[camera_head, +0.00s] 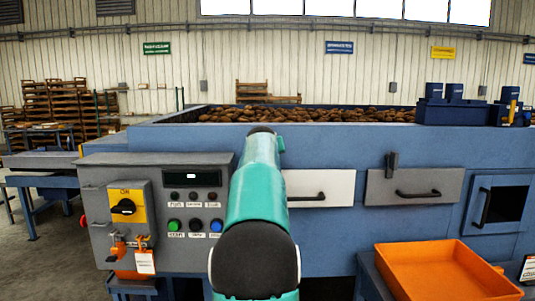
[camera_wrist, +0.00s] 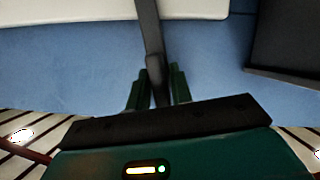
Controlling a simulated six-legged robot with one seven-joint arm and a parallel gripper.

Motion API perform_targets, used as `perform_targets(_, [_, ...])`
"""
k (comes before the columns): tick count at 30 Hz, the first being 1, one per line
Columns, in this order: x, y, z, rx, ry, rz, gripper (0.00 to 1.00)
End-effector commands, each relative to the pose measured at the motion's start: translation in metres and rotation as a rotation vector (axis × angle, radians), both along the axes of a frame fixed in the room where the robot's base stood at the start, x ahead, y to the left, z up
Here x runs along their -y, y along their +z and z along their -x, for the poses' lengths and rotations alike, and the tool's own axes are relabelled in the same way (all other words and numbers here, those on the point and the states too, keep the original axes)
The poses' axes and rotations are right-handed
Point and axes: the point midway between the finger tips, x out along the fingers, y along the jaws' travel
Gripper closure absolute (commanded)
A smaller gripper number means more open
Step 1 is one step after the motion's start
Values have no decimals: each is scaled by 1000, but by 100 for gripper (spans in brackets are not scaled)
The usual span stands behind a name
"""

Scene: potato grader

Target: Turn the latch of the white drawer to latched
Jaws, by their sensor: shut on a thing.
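The white drawer (camera_head: 328,188) is in the blue machine's front, with a black handle (camera_head: 307,197); my teal arm covers its left part and its latch in the head view. In the wrist view, the pale drawer front (camera_wrist: 70,10) runs along the top. The latch, a dark narrow bar (camera_wrist: 147,30), crosses the drawer's edge onto the blue frame. My gripper (camera_wrist: 158,85) has its two dark green fingers on either side of the bar's end, shut on it. The bar looks slightly tilted in the wrist view.
A grey drawer (camera_head: 415,188) with an upright dark latch (camera_head: 391,165) is to the right. A control panel (camera_head: 185,175) with buttons and a switch stands left of my arm. An orange tray (camera_head: 445,270) sits low at the front right. A dark box-like edge (camera_wrist: 290,40) shows in the wrist view.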

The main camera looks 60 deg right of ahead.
Motion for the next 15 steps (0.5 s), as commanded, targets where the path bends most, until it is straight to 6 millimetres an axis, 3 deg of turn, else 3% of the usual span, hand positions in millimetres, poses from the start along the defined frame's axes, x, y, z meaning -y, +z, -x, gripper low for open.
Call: perform_targets(15, [0,-1,1,207,-1,-111,100])
